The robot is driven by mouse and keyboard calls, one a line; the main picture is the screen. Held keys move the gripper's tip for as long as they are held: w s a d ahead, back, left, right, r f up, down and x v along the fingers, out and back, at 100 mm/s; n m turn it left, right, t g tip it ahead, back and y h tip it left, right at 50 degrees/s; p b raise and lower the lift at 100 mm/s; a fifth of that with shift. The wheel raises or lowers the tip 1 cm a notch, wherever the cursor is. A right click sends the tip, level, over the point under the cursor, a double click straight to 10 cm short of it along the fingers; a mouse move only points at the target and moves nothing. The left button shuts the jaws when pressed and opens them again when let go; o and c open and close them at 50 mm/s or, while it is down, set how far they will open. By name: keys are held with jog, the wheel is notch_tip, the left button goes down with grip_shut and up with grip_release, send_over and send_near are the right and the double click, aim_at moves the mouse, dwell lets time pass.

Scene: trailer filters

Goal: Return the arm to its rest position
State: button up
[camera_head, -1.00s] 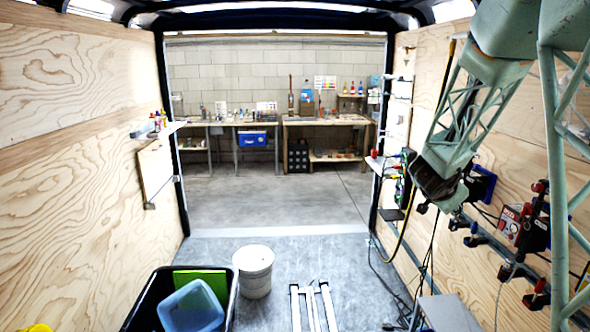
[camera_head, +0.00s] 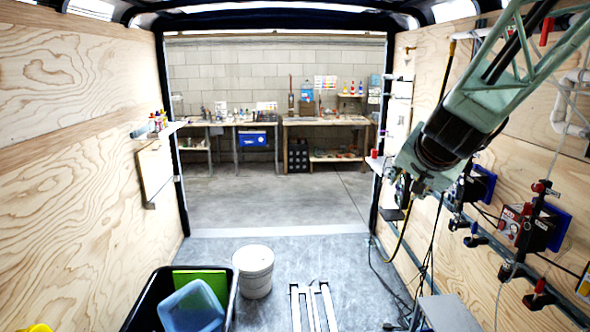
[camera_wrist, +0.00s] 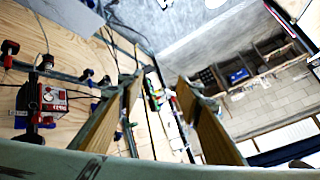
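My arm reaches in from the upper right of the head view, with its wrist end in front of the right wall, above the floor. My gripper shows in the wrist view (camera_wrist: 160,85) as two tan-faced fingers standing well apart. Nothing is held between them; the right wall and background show through the gap. In the head view the fingers cannot be made out clearly at the end of the arm.
The right plywood wall (camera_head: 535,195) carries a red-faced device (camera_head: 518,225), clamps and hanging cables close to my arm. A black bin (camera_head: 145,300) and a white bucket (camera_head: 254,270) stand on the floor. The middle floor toward the open doorway is clear.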

jog(key=s+a+r+n+g+y, duration=0.15)
jog(key=s+a, duration=0.35)
jog(key=s, duration=0.5)
jog(key=s+a+r+n+g+y, duration=0.1)
jog(key=s+a+n, duration=0.3)
jog(key=s, duration=0.6)
jog(key=s+f+n+g, duration=0.1)
jog(key=s, duration=1.2)
jog(key=s+f+n+g+h, duration=0.1)
jog(key=s+f+g, duration=0.1)
jog(key=s, duration=1.2)
jog(key=shift+s+d+n, duration=0.15)
jog(key=shift+s+n, duration=0.15)
jog(key=shift+n, duration=0.05)
jog(key=shift+g, duration=0.25)
